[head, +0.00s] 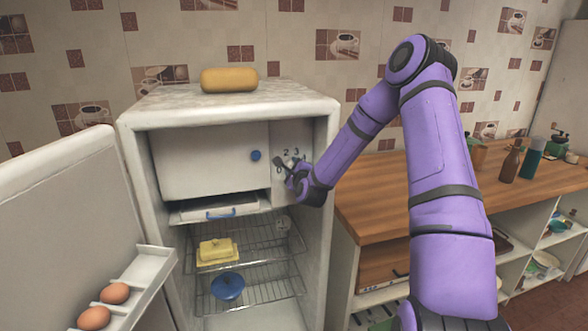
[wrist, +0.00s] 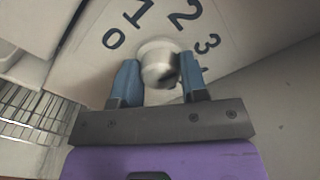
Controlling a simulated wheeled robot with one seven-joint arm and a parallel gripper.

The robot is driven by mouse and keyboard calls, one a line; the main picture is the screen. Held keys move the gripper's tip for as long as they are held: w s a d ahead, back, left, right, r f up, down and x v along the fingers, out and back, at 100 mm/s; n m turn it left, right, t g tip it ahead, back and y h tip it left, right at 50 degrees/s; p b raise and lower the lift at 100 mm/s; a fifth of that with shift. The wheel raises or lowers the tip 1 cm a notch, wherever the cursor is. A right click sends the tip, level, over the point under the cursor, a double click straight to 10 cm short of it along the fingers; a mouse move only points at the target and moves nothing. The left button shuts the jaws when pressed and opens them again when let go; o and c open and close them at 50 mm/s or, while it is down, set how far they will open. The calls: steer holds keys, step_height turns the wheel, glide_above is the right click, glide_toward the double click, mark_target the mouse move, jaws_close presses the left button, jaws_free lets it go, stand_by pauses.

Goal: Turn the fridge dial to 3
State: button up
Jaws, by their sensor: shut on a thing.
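The fridge dial (wrist: 158,64) is a round pale metal knob on a light panel inside the open fridge. Dark numbers 0, 1, 2 and 3 run around it, with another mark partly hidden past the 3. My gripper (wrist: 159,72) is shut on the dial, with one blue finger on each side of it. In the head view my gripper (head: 286,168) is at the panel (head: 290,132), right of the freezer door, and hides most of the dial. Which number the dial points to cannot be told.
The fridge door (head: 60,210) stands open at the left, with eggs (head: 115,293) on its shelf. The white freezer door (head: 205,160) is shut. A yellow butter dish (head: 217,252) and a blue bowl (head: 228,288) are on the wire shelves. A wooden counter (head: 370,195) stands right.

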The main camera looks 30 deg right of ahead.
steer(key=shift+m, duration=1.2)
steer(key=o, duration=0.9)
steer(key=shift+o, duration=0.2)
steer(key=v, duration=1)
steer(key=shift+s, duration=0.4)
